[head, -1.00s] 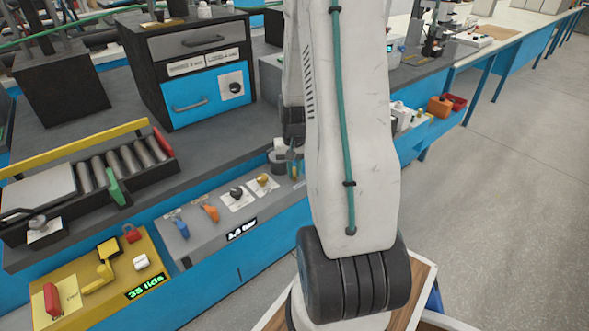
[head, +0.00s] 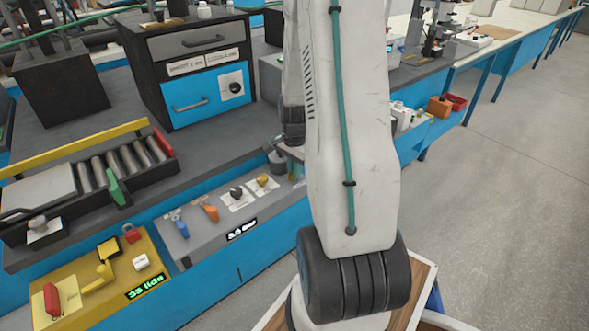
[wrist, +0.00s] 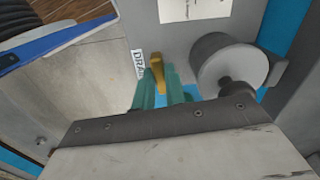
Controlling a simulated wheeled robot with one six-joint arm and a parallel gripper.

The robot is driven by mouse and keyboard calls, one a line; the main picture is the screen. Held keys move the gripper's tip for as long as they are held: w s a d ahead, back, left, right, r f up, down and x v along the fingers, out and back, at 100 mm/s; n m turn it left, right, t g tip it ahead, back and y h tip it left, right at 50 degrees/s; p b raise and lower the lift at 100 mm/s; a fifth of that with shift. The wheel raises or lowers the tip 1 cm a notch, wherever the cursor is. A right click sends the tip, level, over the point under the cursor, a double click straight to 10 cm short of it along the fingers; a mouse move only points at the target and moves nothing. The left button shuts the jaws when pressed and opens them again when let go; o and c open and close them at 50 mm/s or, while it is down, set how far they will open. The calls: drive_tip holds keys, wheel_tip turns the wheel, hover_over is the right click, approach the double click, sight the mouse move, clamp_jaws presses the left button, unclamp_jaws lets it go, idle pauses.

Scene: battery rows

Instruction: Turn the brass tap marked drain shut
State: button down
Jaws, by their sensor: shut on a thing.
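The brass tap (wrist: 157,75) shows in the wrist view as a narrow brass handle, beside a small white label (wrist: 138,63) that seems to read DRAIN and is partly covered. My gripper (wrist: 160,88) has its teal fingers on either side of the handle and is shut on it. The handle's far end sticks out beyond the fingertips. The tap's body is hidden behind the fingers. In the head view my arm hides most of the gripper and the tap, at the right end of the grey panel (head: 205,240).
A grey cylinder (wrist: 228,65) stands close to the right of my fingers in the wrist view. The grey panel also carries a blue lever (head: 181,228), an orange lever (head: 209,212), a black knob (head: 236,192) and a yellow knob (head: 262,180). Open floor (head: 510,180) lies to the right.

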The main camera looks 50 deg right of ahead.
drive_tip(key=shift+m, duration=0.6)
drive_tip(key=c, duration=1.4)
unclamp_jaws()
drive_tip(key=shift+c, duration=0.2)
wheel_tip(320, 180, up, 8)
drive_tip(key=shift+f, duration=0.1)
